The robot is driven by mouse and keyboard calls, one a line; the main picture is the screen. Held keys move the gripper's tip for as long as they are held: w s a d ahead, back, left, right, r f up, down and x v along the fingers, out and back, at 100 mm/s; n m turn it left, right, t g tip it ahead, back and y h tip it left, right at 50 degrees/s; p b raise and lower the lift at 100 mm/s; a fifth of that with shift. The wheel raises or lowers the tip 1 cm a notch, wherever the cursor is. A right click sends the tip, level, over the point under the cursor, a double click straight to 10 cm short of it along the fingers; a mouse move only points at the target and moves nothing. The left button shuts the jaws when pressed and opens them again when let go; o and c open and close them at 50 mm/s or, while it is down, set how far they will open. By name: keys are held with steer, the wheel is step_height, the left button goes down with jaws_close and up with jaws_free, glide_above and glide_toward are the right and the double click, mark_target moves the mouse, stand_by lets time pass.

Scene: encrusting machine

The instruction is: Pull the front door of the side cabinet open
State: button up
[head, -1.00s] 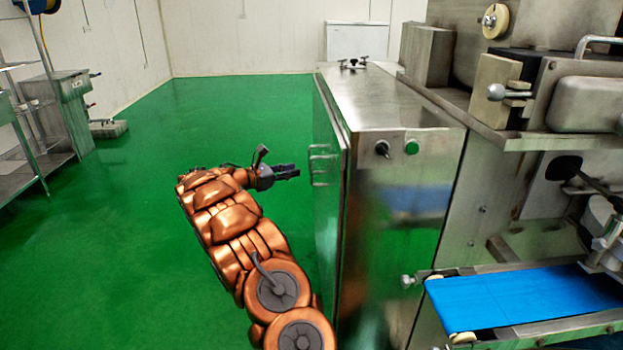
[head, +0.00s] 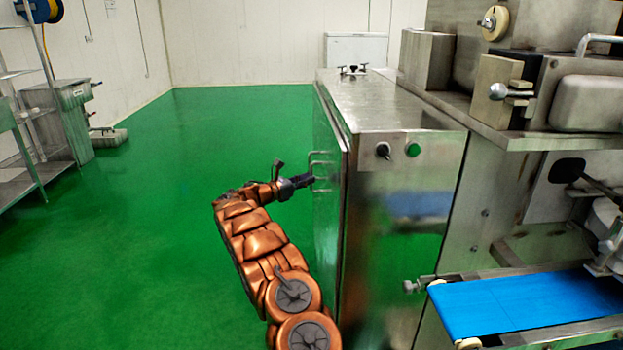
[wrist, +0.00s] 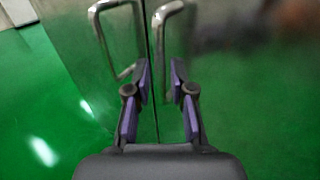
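The side cabinet (head: 400,230) is a steel box. Its doors (head: 326,225) are on its left face in the head view and look shut. Two bar handles (head: 317,160) stick out from them, one on each side of the seam. In the wrist view the left handle (wrist: 97,25) lies outside my left finger. The right handle (wrist: 158,32) runs down toward the gap between my fingertips, its lower end partly hidden by the right finger. My gripper (wrist: 161,68) is open, its fingers pointing at the doors. In the head view my gripper (head: 306,180) is close to the handles; contact cannot be told.
The green floor (head: 150,230) left of the cabinet is clear. A blue conveyor belt (head: 530,300) juts out at the lower right. A steel rack (head: 30,150) stands at the far left.

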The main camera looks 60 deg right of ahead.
steer(key=shift+x, duration=1.2)
steer(key=shift+c, duration=0.5)
jaws_close()
